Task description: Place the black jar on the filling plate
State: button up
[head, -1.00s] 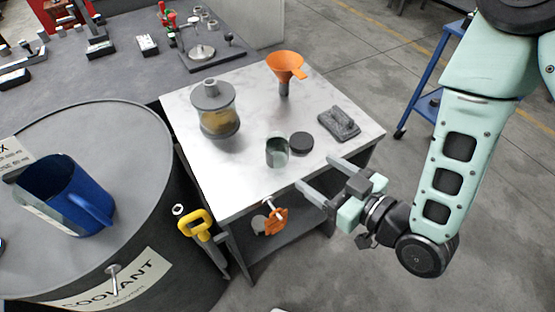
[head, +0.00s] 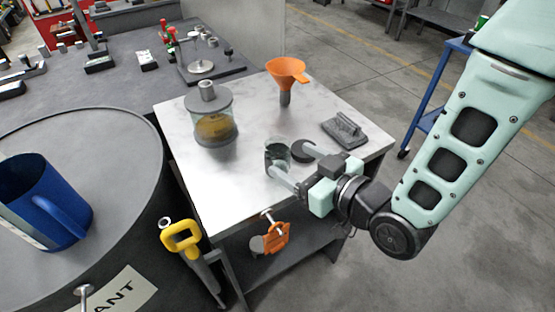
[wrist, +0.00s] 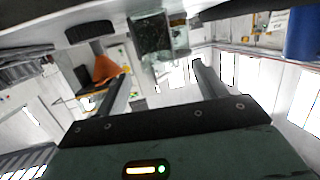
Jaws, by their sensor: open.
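The jar (head: 277,153), dark and glassy with a grey-green look, stands upright and uncapped near the front of the pale table. It also shows in the wrist view (wrist: 150,42), ahead of my fingers and between their lines. My gripper (head: 288,157) is open, level and low over the table, its fingertips close to the jar's right side. I cannot tell whether they touch it. A black round lid (head: 302,153) lies right of the jar, partly behind one finger. A round metal plate (head: 200,67) on a dark base at the back bench may be the filling plate.
On the pale table (head: 215,185) stand a lidded container with amber contents (head: 211,122), an orange funnel (head: 287,72) and a dark handled block (head: 345,130). A barrel (head: 110,125) with a blue jug (head: 40,200) is at left. A yellow-handled tool (head: 181,237) hangs between.

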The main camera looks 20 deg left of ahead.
aim_at(286, 153)
jog(key=p+x, duration=0.1)
jog(key=x, duration=0.4)
jog(key=shift+w+d+r, duration=0.15)
jog(key=shift+w, duration=0.05)
jog(key=c, duration=1.1)
jog(key=shift+c, duration=0.2)
